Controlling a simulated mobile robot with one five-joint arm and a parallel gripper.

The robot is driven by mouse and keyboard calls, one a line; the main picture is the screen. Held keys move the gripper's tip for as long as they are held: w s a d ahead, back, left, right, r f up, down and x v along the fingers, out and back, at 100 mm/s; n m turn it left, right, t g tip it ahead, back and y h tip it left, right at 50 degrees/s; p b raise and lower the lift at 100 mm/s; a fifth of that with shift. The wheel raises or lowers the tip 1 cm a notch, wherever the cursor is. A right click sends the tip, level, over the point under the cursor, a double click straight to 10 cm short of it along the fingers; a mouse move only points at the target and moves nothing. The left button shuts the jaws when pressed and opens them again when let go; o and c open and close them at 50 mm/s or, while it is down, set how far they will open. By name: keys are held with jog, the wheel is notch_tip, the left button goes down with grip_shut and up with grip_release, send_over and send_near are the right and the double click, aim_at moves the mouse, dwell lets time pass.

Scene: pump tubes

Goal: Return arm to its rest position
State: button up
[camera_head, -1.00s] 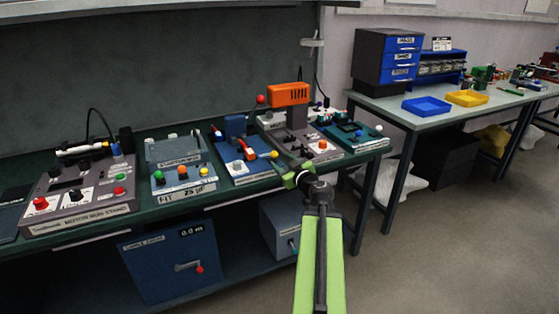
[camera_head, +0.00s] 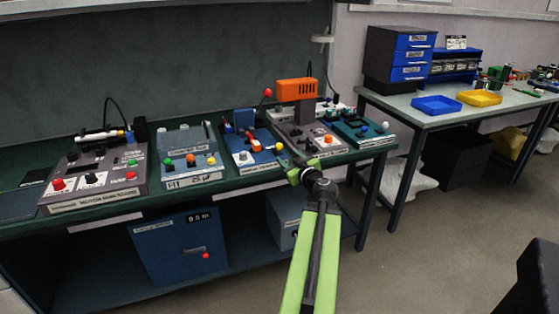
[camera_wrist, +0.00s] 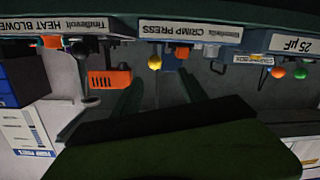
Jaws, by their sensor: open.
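My green arm (camera_head: 312,262) reaches up from the bottom of the head view towards the green bench (camera_head: 232,183). My gripper (camera_head: 296,165) is at its far end, in front of the bench's front edge, small and partly hidden by the wrist. In the wrist view, which looks upside down, the two dark fingers of my gripper (camera_wrist: 160,80) stand apart with nothing between them. Beyond them are the crimp press label (camera_wrist: 189,30) and a yellow knob (camera_wrist: 155,62). Whether the fingers touch anything cannot be told.
The bench carries a grey motor station (camera_head: 98,175), a capacitor box (camera_head: 190,160), a blue press (camera_head: 245,150), an orange-topped device (camera_head: 297,90) and a teal box (camera_head: 362,130). A second table (camera_head: 430,105) stands right. Floor (camera_head: 440,240) is clear between; a dark shape fills the lower right corner.

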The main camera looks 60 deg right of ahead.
jog(key=shift+s+d, duration=0.25)
jog(key=shift+d, duration=0.1)
